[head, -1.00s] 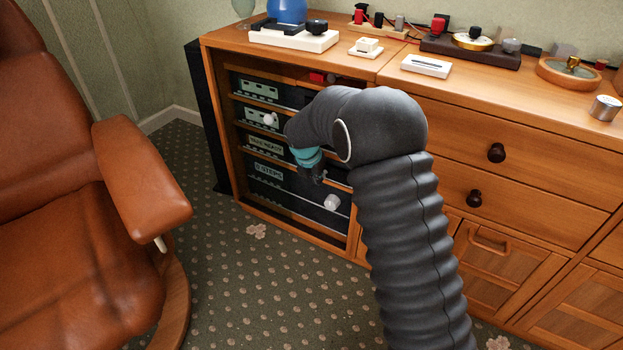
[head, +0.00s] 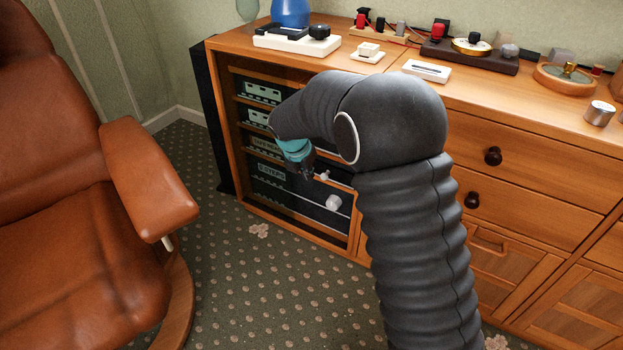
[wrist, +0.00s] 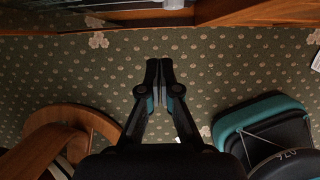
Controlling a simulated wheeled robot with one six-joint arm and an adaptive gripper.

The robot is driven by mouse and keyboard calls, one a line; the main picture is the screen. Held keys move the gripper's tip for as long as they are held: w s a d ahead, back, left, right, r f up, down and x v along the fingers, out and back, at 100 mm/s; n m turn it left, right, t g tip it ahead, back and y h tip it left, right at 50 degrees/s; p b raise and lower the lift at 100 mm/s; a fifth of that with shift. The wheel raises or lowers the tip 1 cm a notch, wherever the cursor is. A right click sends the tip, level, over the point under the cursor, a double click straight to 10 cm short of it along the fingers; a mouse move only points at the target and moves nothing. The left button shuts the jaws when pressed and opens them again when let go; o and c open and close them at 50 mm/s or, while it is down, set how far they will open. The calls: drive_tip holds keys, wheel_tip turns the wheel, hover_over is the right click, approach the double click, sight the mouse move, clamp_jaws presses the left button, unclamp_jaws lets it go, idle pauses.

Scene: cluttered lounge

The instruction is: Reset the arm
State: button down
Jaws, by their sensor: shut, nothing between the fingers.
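My gripper (head: 307,173) hangs at the end of my dark, sleeve-covered arm, in front of the open cabinet bay in the head view. Its fingers point down and are partly hard to make out against the dark shelves. In the wrist view my gripper (wrist: 159,68) is shut, with its two fingertips together and nothing between them. Patterned carpet lies beneath the fingers there. My arm is bent, with its elbow raised in front of the cabinet.
The wooden cabinet (head: 545,178) stands close behind my arm, with rack units (head: 272,173) and a pale knob (head: 333,202) in its bay. Several small devices stand on top. A brown leather armchair (head: 150,180) is at left. Carpet (head: 270,290) between them is clear.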

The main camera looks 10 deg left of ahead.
drive_tip(key=s+d+r+m+p, duration=0.1)
drive_tip(key=s+d+r+m, duration=0.6)
drive_tip(key=s+m, duration=0.3)
drive_tip(key=s+d+r+m+t+y+p, duration=0.1)
drive_tip(key=s+d+r+m, duration=0.6)
drive_tip(key=s+d+m, duration=0.3)
drive_tip(key=s+d+r+m+p, duration=0.1)
drive_tip(key=s+d+r+m, duration=0.5)
drive_tip(key=s, duration=0.9)
drive_tip(key=d+m, duration=0.3)
drive_tip(key=m, duration=0.2)
drive_tip(key=shift+s+r+t+y+p, duration=0.15)
drive_tip(key=shift+r+t+y+p, duration=0.15)
drive_tip(key=shift+r+y+p, duration=0.1)
